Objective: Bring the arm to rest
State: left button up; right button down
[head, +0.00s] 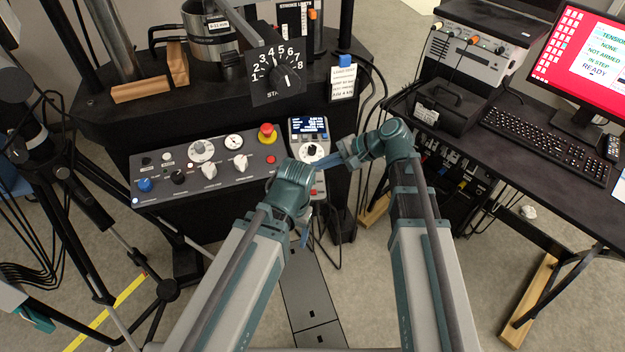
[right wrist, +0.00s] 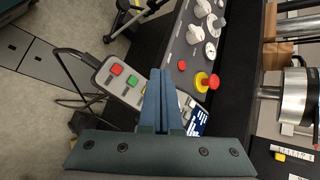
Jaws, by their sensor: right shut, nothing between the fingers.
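My right arm reaches in from the lower right in the head view and bends left at the wrist. Its gripper (head: 338,160) is just in front of the small display unit (head: 310,128). In the right wrist view the blue fingers (right wrist: 160,80) of this gripper are together with nothing between them. My left arm reaches in from the lower left, its wrist in front of the control panel (head: 190,180). The left gripper (head: 304,238) points down below that wrist, small and mostly hidden, so its opening is unclear.
A red emergency button (head: 267,132) tops the panel's right end. A button box (right wrist: 125,80) with red and green buttons lies near the right fingers. A numbered dial (head: 277,75) stands behind. A desk with a keyboard (head: 545,143) and red monitor (head: 585,55) is at right.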

dwell(0.6)
jog(key=s+d+n+g+h+p, duration=0.1)
jog(key=s+n+h+p, duration=0.3)
jog(key=s, duration=0.4)
jog(key=s+d+n+g+h+p, duration=0.1)
jog(key=s+d+n+h+p, duration=0.2)
jog(key=s+n+h, duration=0.4)
jog(key=shift+s+d+r+n+h+p, duration=0.2)
jog(key=shift+s+d+n+h+p, duration=0.1)
jog(key=shift+s+p, duration=0.5)
jog(key=shift+w, duration=0.1)
dwell(3.5)
